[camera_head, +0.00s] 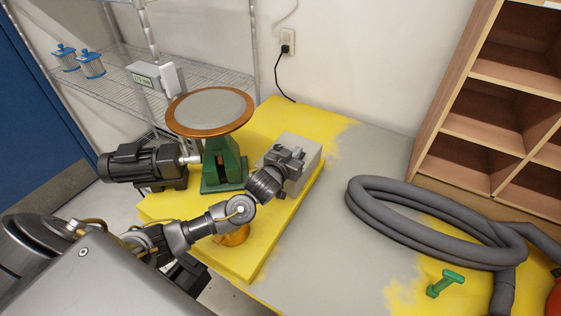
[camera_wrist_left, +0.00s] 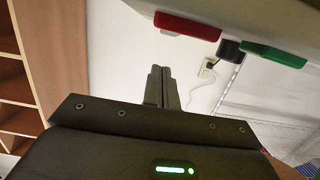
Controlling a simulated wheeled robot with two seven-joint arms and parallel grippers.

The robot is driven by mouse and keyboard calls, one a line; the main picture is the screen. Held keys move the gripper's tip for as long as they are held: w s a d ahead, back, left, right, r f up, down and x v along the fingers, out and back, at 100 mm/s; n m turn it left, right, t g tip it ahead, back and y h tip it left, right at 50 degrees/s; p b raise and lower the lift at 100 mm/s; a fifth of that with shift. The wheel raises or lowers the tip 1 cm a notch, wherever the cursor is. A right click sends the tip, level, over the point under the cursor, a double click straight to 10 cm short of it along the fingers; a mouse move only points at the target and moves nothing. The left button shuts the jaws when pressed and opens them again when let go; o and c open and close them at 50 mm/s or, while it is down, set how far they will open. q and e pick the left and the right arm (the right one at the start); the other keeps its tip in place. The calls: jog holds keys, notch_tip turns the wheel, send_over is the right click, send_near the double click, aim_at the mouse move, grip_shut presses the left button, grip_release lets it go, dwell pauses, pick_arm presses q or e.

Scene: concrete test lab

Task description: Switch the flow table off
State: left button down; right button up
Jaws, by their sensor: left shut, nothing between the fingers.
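The flow table (camera_head: 212,110) has a round grey plate with a copper-coloured rim on a green stand (camera_head: 222,165). A dark motor (camera_head: 140,164) is beside it on the left. A grey control box (camera_head: 308,164) stands to its right on the yellow base. In the left wrist view a red button (camera_wrist_left: 187,25) and a green button (camera_wrist_left: 273,54) stick out from the box, with a black round part (camera_wrist_left: 230,49) between them. My left gripper (camera_head: 294,156) is shut and empty, close to the box; its fingers (camera_wrist_left: 165,84) appear below the red button. I cannot tell whether they touch the box.
A grey hose (camera_head: 435,222) lies coiled on the floor at right, near a green piece (camera_head: 445,283). A wooden shelf unit (camera_head: 475,120) stands at the right. A wire rack (camera_head: 120,75) is behind. A wall socket (camera_head: 287,42) holds a black plug. Floor between box and hose is clear.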

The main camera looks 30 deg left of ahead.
pick_arm(q)
jog(key=shift+s+b, duration=0.95)
jog(key=s+r+b, duration=0.1)
jog(key=s+b, duration=0.1)
jog(key=s, duration=0.6)
jog(key=shift+s+a+r, duration=0.15)
pick_arm(e)
notch_tip(320, 180, down, 3)
jog(key=shift+r, duration=0.1)
